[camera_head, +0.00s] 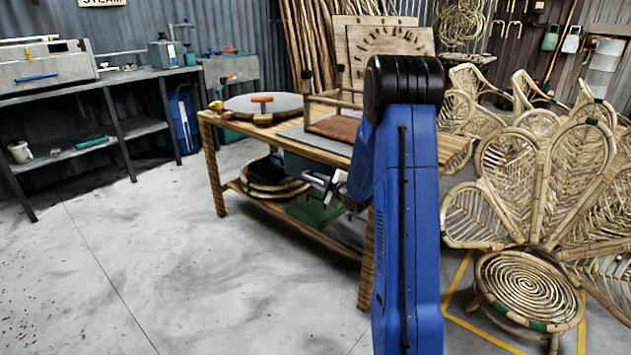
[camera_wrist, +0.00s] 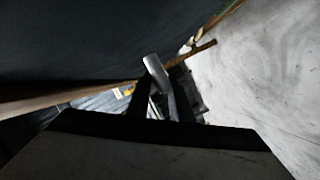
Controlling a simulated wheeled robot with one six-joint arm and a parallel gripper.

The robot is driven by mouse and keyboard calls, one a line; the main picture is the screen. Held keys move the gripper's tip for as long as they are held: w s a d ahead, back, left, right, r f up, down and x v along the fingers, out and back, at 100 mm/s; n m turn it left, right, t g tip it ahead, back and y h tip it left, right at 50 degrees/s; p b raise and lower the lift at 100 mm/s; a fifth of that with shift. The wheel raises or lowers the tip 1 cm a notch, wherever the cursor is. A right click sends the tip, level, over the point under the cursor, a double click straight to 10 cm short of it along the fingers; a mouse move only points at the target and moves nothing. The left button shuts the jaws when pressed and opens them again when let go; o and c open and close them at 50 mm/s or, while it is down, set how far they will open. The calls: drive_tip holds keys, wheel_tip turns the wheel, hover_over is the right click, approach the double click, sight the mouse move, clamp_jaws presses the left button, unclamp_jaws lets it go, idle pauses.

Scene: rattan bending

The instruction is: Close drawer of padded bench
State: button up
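The padded bench (camera_head: 213,150) is a wooden table with a grey pad on top and a lower shelf. A dark grey drawer (camera_head: 300,164) shows under its top, partly hidden behind my arm and gripper; how far it stands out is hard to tell. My gripper (camera_head: 318,180) is at the drawer's front, low under the bench top. In the wrist view a dark flat surface fills the upper left, and a pale metal bar (camera_wrist: 157,72) shows between dark finger shapes. I cannot tell whether the fingers touch or grip it.
A round board (camera_head: 262,104) and a rattan frame stand on the bench. Coiled rattan (camera_head: 268,178) and a green box (camera_head: 314,210) sit on its shelf. Rattan chairs (camera_head: 540,190) crowd the right. The floor (camera_head: 190,270) at front left is clear.

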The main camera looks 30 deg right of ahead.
drive_tip(key=v, duration=1.5)
drive_tip(key=shift+a+r, duration=0.1)
drive_tip(key=shift+a, duration=0.05)
drive_tip(key=shift+r, duration=0.1)
drive_tip(key=s+a+r+m+g+h, duration=0.4)
drive_tip(key=s+a+r+m+g, duration=0.15)
drive_tip(key=s+a+r, duration=0.35)
drive_tip(key=s+a+m+g+y, duration=0.1)
drive_tip(key=s+a+m, duration=0.1)
drive_tip(key=s+a, duration=0.4)
drive_tip(key=s+a+m+g+y, duration=0.1)
drive_tip(key=s+a, duration=0.5)
drive_tip(key=s, duration=0.6)
drive_tip(key=s+a+m+g+y, duration=0.1)
drive_tip(key=s+a+m+g, duration=0.2)
drive_tip(key=s+a, duration=0.3)
drive_tip(key=s, duration=0.4)
drive_tip(key=shift+f, duration=0.35)
